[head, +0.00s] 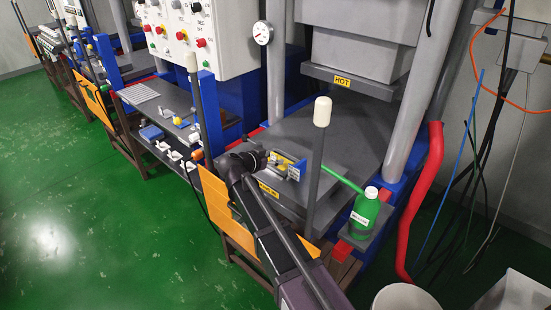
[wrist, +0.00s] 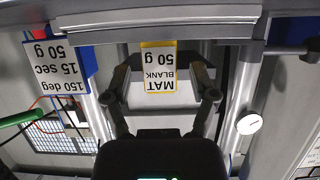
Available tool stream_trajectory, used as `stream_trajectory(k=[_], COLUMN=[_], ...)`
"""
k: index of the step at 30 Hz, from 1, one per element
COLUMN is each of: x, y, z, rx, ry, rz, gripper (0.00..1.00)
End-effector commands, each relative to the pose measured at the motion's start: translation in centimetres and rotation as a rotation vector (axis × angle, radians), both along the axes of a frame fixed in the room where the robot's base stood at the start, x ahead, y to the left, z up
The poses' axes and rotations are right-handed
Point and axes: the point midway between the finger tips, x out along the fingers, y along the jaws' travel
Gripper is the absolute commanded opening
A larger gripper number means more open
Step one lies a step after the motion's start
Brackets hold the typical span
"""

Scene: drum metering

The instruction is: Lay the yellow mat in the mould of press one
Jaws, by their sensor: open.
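My gripper (head: 276,160) is over the front of the near press, beside a small yellow piece (head: 281,158). In the wrist view my gripper (wrist: 165,85) has its two fingers apart. A yellow-edged white face reading "MAT BLANK 50 g" (wrist: 158,75) shows upside down between them; I cannot tell whether the fingers touch it. The press's dark lower plate (head: 345,150) lies under the grey upper block (head: 363,48), which is marked HOT. The mould cavity is not clear to see.
A blue-edged sign (wrist: 60,65) reads "150 deg 15 sec 50 g". A green bottle (head: 365,208) stands at the press's right front corner. A white-tipped lever (head: 320,115) rises at the front. A shelf bench (head: 165,115) is left; green floor (head: 70,200) is open.

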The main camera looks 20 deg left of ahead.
Motion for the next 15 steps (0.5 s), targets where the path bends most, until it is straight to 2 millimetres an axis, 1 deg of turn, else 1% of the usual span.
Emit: stream_trajectory(k=[1, 5, 15], x=[-0.6, -2.2, -6.9], y=[0.2, 0.8, 2.8], z=[0.5, 1.2, 3.4], rx=[-0.001, -0.001, -0.001], ry=[0.0, -0.001, -0.001], rz=[0.001, 0.004, 0.002], gripper=[0.75, 0.75, 0.75])
